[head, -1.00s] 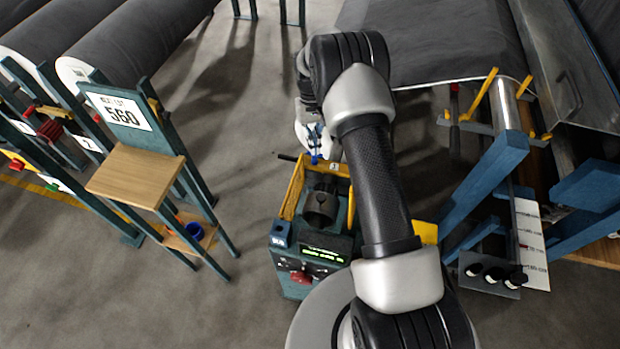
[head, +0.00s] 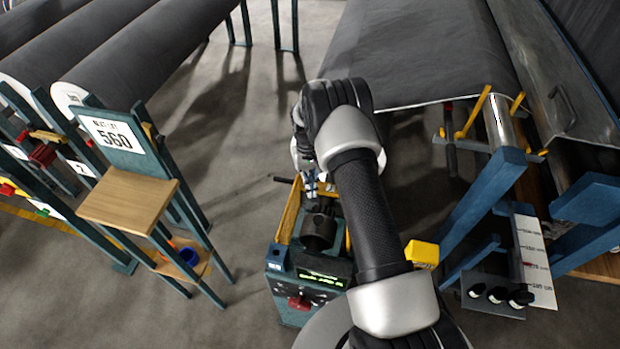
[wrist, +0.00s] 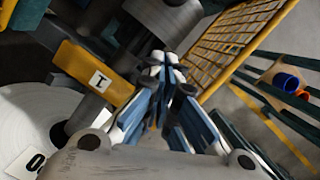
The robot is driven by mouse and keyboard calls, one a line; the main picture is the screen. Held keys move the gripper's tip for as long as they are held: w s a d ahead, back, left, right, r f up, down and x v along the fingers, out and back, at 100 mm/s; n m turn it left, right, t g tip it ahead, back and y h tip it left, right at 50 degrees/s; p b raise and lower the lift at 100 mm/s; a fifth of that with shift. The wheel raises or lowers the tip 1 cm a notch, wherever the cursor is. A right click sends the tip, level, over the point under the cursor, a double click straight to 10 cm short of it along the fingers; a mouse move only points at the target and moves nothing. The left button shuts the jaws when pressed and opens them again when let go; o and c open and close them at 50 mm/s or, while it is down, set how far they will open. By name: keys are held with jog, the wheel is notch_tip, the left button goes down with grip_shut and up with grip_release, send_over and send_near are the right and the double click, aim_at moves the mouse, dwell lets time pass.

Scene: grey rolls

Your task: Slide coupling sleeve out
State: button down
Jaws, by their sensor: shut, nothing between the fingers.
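My gripper (head: 318,186) is at the far end of a small teal cart (head: 290,262), partly behind my arm. In the wrist view its blue-and-white fingers (wrist: 165,66) are shut together and empty. Just beyond the fingertips is a grey metal cylinder (wrist: 172,18), with a yellow block (wrist: 95,76) marked with a dark sign on its left. I cannot tell whether this cylinder is the coupling sleeve. A shiny metal tube (head: 497,120) shows between yellow prongs on the blue stand at the right, apart from my gripper. A dark round part (head: 318,231) sits on the cart.
A stand with a "560" sign (head: 112,142) and wooden shelf (head: 128,201) is at the left, with a blue cup (head: 190,257) below. Large dark rolls (head: 150,45) lie behind. The blue stand (head: 487,195) fills the right. Open floor lies left of the cart.

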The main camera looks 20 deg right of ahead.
jog(key=shift+s+a+f+b, duration=0.15)
jog(key=shift+s+f, duration=0.3)
jog(key=shift+s, duration=0.3)
jog(key=shift+s+a+f+b, duration=0.1)
jog(key=shift+s+f, duration=0.4)
jog(key=shift+s, duration=0.2)
jog(key=shift+s+a+f+b, duration=0.15)
jog(key=shift+s+f, duration=0.3)
jog(key=shift+s, duration=0.3)
jog(key=shift+d, duration=0.1)
jog(key=shift+s, duration=0.1)
jog(key=s+a+p, duration=0.1)
jog(key=s, duration=0.1)
jog(key=s+a, duration=0.1)
jog(key=s, duration=0.1)
jog(key=s+a+p, duration=0.1)
jog(key=s+a, duration=0.1)
jog(key=shift+s+a+p, duration=0.1)
jog(key=shift+s+p, duration=0.05)
jog(key=shift+p, duration=0.15)
jog(key=s+r+v, duration=0.1)
jog(key=s+v, duration=0.2)
jog(key=v, duration=0.8)
send_over(313, 214)
jog(key=s+a, duration=0.4)
jog(key=shift+w+d, duration=0.15)
jog(key=shift+w, duration=0.1)
